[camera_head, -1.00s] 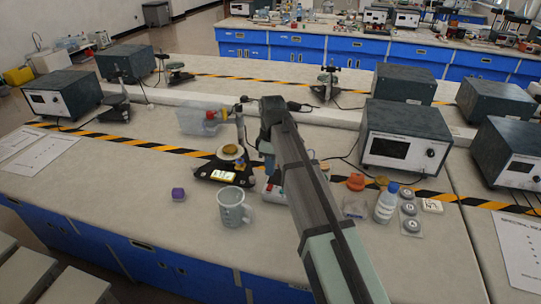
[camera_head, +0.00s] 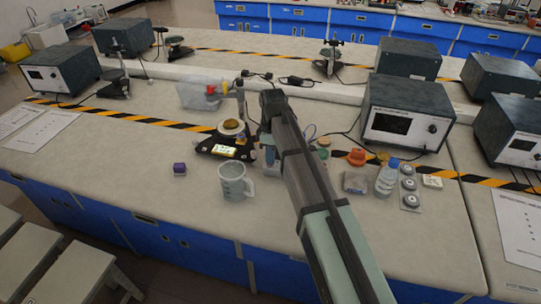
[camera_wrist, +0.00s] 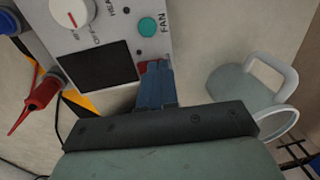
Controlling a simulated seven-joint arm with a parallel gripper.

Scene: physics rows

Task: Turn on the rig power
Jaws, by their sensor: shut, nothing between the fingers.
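In the wrist view a light grey control panel (camera_wrist: 108,22) carries a white knob (camera_wrist: 72,10) with a red mark, a green button (camera_wrist: 147,27) labelled FAN and a dark screen (camera_wrist: 97,70). My gripper (camera_wrist: 155,72) is shut, with its blue fingers side by side and empty. Its tips are at the panel's lower edge, beside the screen. A small red part (camera_wrist: 142,67) shows just behind the tips and is mostly hidden; I cannot tell whether they touch it. In the head view my arm hides most of the panel.
A clear measuring jug (camera_head: 232,184) stands close by; it also shows in the wrist view (camera_wrist: 248,88). A red probe (camera_wrist: 42,92) lies left of the panel. A purple cube (camera_head: 179,168), a bottle (camera_head: 386,177) and a black stand (camera_head: 222,148) are nearby.

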